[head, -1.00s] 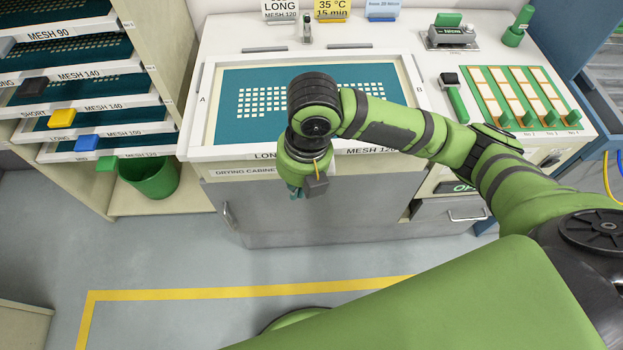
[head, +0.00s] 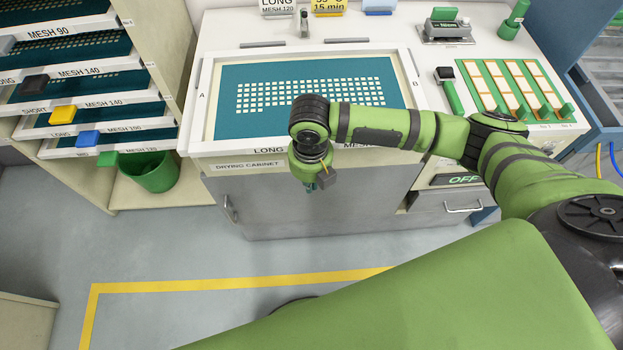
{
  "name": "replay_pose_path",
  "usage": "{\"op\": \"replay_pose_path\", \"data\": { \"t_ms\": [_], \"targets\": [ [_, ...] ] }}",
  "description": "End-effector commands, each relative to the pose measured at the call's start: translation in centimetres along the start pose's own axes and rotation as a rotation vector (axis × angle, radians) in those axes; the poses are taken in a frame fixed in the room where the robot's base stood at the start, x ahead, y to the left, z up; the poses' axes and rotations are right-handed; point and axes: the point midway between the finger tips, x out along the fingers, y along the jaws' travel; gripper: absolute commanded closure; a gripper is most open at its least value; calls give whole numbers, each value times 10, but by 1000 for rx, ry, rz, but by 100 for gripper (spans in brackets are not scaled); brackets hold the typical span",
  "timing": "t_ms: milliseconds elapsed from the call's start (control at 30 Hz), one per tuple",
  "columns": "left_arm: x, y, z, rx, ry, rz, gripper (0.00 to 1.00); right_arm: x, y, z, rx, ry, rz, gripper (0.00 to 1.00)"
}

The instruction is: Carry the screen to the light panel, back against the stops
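The screen (head: 237,78) lies flat on the white worktop between the marks A and B. It has a pale frame, teal mesh with a block of small pale squares, and a front label LONG MESH 120, partly covered by my arm. Two grey bars (head: 262,44) lie behind its back edge; a narrow pale strip seems to show between. No separate light panel can be made out. My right gripper (head: 314,186) points down in front of the screen's front edge, before the drying cabinet. Its fingers are small and mostly hidden by the wrist. My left gripper is out of view.
A rack (head: 88,72) of labelled mesh screens stands left, with a green bin (head: 152,172) below. A panel of green-handled strips (head: 515,88) lies right. The grey cabinet front (head: 330,205) is below the worktop. Floor with yellow tape (head: 230,283) is open in front.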

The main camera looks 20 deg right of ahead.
Motion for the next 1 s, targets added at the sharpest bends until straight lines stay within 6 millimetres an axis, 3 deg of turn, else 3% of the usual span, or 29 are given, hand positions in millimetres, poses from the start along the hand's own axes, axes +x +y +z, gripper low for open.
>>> {"op": "replay_pose_path", "data": {
  "t_ms": [200, 600, 833, 1000],
  "targets": [
    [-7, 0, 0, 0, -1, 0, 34, 0, 0, 16, -1, 4, 0, 100],
    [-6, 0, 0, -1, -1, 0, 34, 1, 0, 19, -1, 4, 0, 100],
    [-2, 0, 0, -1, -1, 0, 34, 1, 0, 48, 2, 2, -1, 100],
    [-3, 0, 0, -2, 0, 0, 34, 0, 0, 52, -1, 3, 1, 100]
  ]
}}
